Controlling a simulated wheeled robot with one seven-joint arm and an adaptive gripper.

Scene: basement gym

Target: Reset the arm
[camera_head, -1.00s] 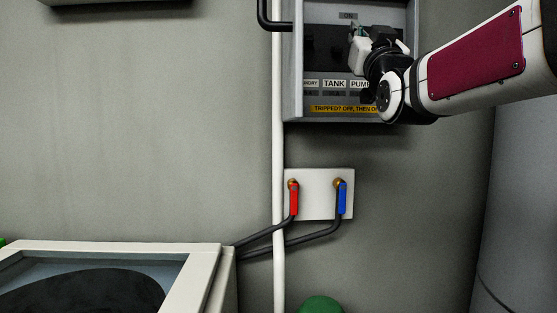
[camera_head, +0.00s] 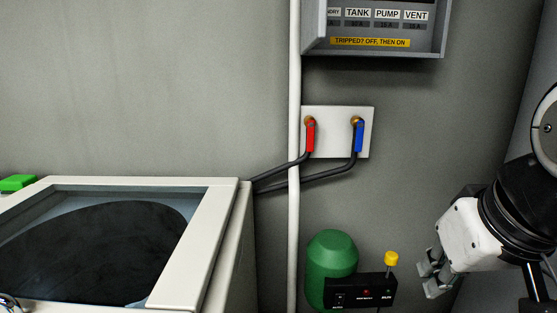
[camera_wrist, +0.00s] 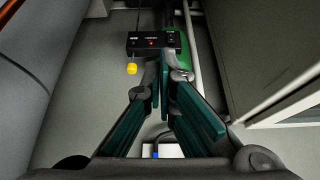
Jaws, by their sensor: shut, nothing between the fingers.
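My gripper (camera_head: 430,276) hangs at the lower right of the head view, pointing left and down. It is apart from the wall and from the grey panel box. In the wrist view its green-padded fingers (camera_wrist: 164,80) are brought together at the tips, with nothing held between them. My white and black wrist shows behind it, and the rest of my arm leaves the right edge.
The grey panel box (camera_head: 447,20) hangs above, cut off by the frame. Red (camera_head: 310,136) and blue (camera_head: 359,137) valve handles sit on a white plate (camera_head: 338,148). Below are a green cylinder (camera_head: 330,258) and black box (camera_head: 350,291) with a yellow knob (camera_head: 391,258). A white-framed machine (camera_head: 190,240) stands left.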

